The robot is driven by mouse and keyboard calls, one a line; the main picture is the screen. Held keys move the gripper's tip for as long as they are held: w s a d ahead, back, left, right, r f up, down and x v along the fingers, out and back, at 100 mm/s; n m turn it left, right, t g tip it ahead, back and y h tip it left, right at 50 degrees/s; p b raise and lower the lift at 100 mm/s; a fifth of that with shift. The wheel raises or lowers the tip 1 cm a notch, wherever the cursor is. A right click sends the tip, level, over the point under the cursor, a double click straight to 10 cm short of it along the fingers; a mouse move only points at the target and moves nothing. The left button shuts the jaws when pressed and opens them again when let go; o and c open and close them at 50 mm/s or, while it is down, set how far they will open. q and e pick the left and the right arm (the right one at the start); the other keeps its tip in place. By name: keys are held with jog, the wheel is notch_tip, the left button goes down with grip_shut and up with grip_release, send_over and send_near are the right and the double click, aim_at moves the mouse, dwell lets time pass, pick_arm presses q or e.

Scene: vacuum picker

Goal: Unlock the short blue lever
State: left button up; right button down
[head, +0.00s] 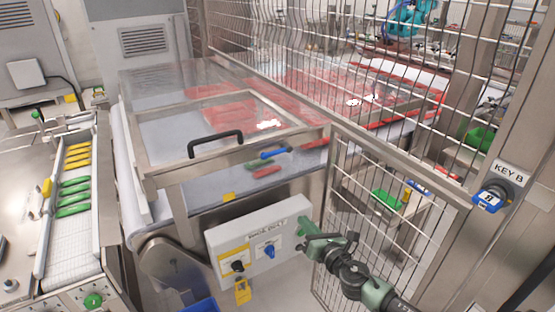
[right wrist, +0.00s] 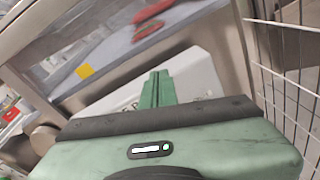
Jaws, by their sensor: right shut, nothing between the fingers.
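A short blue lever (head: 273,153) sits on the right part of the machine's front frame, just below the clear lid, in the head view. A blue rotary knob (head: 269,250) is on a white control box (head: 225,237) lower down. My right gripper (head: 303,228) is shut and empty, at the upper right end of that box. It is below and to the right of the lever, well apart from it. In the right wrist view its green fingers (right wrist: 157,90) are together in front of the white box (right wrist: 200,75); whether they touch it I cannot tell. The left gripper is out of view.
A clear lid with a black handle (head: 215,143) covers the machine. A wire mesh fence (head: 375,215) stands close on the right, beside my right arm. A blue key switch (head: 489,200) is on a post. A conveyor (head: 75,240) with green and yellow pieces runs at left.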

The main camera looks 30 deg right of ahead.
aim_at(276, 151)
notch_tip(276, 151, up, 10)
jog(key=w+a+n+t+y, duration=0.1)
jog(key=a+n+t, duration=0.1)
jog(key=n, duration=0.2)
jog(key=shift+a+n, duration=0.3)
jog(key=shift+n, duration=0.1)
jog(key=shift+w+r+p, duration=0.1)
jog(key=shift+p, duration=0.2)
jog(key=w+r+p, duration=0.4)
jog(key=w, duration=0.6)
jog(key=shift+w+a+r, duration=0.2)
jog(key=shift+w, duration=0.1)
jog(key=shift+f, duration=0.1)
